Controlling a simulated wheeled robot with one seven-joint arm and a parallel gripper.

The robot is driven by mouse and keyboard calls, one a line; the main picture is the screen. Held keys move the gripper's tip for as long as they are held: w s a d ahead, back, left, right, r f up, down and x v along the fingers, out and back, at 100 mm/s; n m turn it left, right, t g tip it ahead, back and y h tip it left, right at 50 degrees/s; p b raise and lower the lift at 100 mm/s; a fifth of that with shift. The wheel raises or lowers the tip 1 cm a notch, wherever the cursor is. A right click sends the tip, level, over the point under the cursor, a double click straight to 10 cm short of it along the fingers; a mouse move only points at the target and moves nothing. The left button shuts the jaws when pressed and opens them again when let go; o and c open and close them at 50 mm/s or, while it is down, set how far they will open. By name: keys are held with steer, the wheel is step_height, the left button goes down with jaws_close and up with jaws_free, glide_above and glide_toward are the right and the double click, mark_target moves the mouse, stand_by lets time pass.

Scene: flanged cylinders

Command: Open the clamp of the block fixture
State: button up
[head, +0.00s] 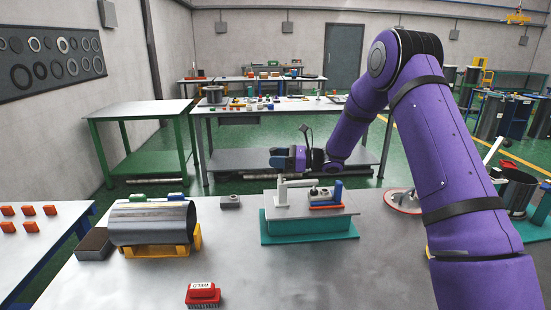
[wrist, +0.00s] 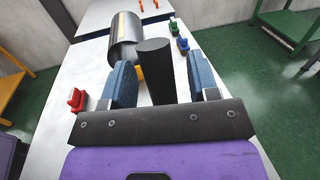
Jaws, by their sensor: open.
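The block fixture has a teal base (head: 310,238) and a grey top plate on the table in the middle of the head view. Its clamp (head: 282,193) has a pale upright post and a pale arm reaching right towards a small grey block (head: 318,192). A blue upright with a red foot (head: 337,192) stands at its right. My gripper (head: 278,158) is just above the post, pointing left. In the wrist view a black rounded bar (wrist: 155,70), apparently the clamp's handle, stands between my open blue fingers. I cannot tell whether they touch it; its lower end is hidden.
A steel cylinder (head: 152,224) lies on a yellow cradle (head: 160,251) to the left, beside a dark block (head: 94,244). A red brush-like piece (head: 203,295) lies at the front. A small grey block (head: 230,202) sits behind. The table front right of the brush is clear.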

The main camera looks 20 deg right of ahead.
steer(key=shift+w+a, duration=0.1)
steer(key=shift+a, duration=0.2)
jaws_close()
steer(key=shift+a, duration=0.1)
steer(key=w+a+f+n+g+h, duration=0.1)
steer(key=a+f+g+h, duration=0.2)
steer(key=a+f+h, duration=0.4)
steer(key=shift+w+a+f+n+h, duration=0.15)
steer(key=shift+w+f+n+h, duration=0.2)
steer(key=shift+h, duration=1.85)
steer(key=shift+s+g, duration=0.1)
steer(key=shift+g, duration=0.2)
